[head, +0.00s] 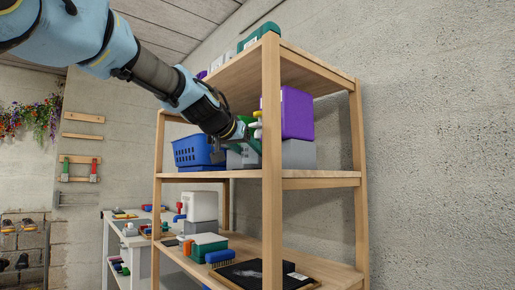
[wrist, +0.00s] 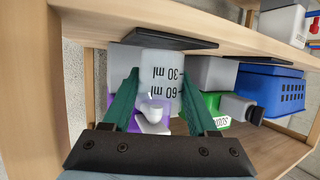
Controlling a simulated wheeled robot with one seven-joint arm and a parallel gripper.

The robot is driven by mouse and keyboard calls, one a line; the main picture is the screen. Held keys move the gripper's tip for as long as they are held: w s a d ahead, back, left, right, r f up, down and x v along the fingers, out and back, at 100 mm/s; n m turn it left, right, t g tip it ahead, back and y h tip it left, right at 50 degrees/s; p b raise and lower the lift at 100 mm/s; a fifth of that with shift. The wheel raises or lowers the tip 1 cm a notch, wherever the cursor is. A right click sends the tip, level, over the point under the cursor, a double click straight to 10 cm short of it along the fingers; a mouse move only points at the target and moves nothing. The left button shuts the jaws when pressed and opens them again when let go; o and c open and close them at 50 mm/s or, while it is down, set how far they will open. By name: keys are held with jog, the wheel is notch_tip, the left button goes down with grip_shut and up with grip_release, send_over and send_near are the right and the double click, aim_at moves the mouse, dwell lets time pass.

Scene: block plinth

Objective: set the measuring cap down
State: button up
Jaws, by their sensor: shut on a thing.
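In the head view my gripper (head: 243,142) is at the middle shelf (head: 320,180), reaching in from the upper left. The cap is hard to make out there, and whether it touches anything below is unclear. A purple container (head: 297,112) stands on a grey block (head: 298,154), right of my gripper and partly behind the shelf post.
A blue basket (head: 197,151) stands left of my gripper. A green container (wrist: 216,106) is close beside the right finger in the wrist view. A black flat piece (wrist: 135,39) lies along the shelf edge. The front post (head: 271,150) is close to my gripper.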

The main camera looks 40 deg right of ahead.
aim_at(257, 156)
jog(key=shift+r+p+x, duration=0.2)
jog(key=shift+p+x, duration=0.35)
jog(key=shift+x, duration=0.55)
jog(key=shift+r+p+x, duration=0.2)
jog(key=shift+p+x, duration=0.3)
jog(key=shift+x, duration=0.6)
jog(key=shift+d, duration=0.15)
jog(key=shift+f, duration=0.1)
jog(key=shift+f+b, duration=0.15)
jog(key=shift+b, duration=0.15)
jog(key=o, duration=1.3)
jog(key=shift+r, duration=0.25)
